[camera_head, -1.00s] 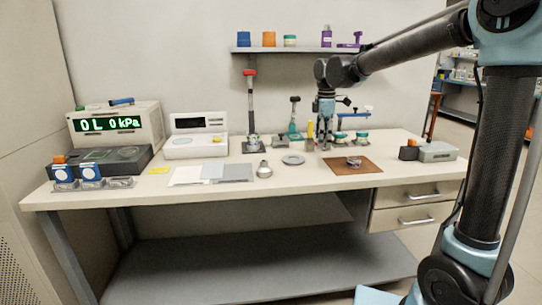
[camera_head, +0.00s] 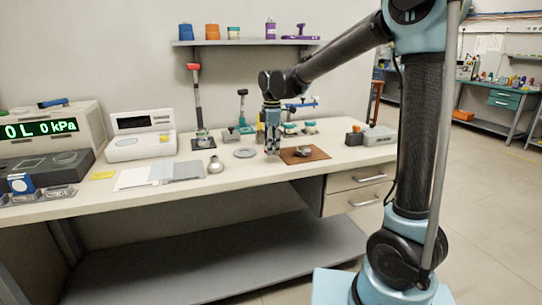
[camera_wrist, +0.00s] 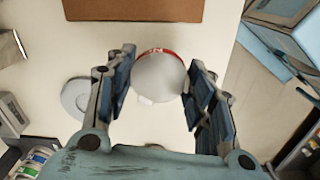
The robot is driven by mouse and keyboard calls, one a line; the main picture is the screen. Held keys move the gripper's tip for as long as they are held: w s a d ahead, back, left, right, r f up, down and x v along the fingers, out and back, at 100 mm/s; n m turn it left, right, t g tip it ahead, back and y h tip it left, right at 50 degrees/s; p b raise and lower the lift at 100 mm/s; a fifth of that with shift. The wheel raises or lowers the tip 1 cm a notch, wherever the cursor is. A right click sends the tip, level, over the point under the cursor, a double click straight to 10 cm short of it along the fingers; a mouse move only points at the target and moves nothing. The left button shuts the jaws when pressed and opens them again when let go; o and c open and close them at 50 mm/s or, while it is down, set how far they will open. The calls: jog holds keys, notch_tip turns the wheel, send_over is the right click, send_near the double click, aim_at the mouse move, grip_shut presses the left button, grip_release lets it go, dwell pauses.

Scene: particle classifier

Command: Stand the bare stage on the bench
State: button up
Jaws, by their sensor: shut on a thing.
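In the wrist view my gripper (camera_wrist: 160,90) is shut on a round, pale grey-white piece with a red band on its far edge, which I take to be the stage (camera_wrist: 158,80). The fingers press on it from both sides. In the head view my gripper (camera_head: 272,150) points down, low over the bench (camera_head: 230,183), just left of the brown mat. The held piece is hard to make out there. Whether its underside touches the bench cannot be told.
The brown mat (camera_head: 317,154) bears a small round dish (camera_head: 304,150). A grey ring-like disc (camera_head: 245,153) and a small metal flask-like piece (camera_head: 216,166) lie to the left. Several stands are behind. A grey box (camera_head: 378,135) stands right. Bare bench lies in front of my gripper.

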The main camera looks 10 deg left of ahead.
jog(key=shift+f, duration=1.75)
jog(key=o, duration=1.2)
jog(key=shift+f, duration=0.1)
jog(key=shift+c, duration=0.2)
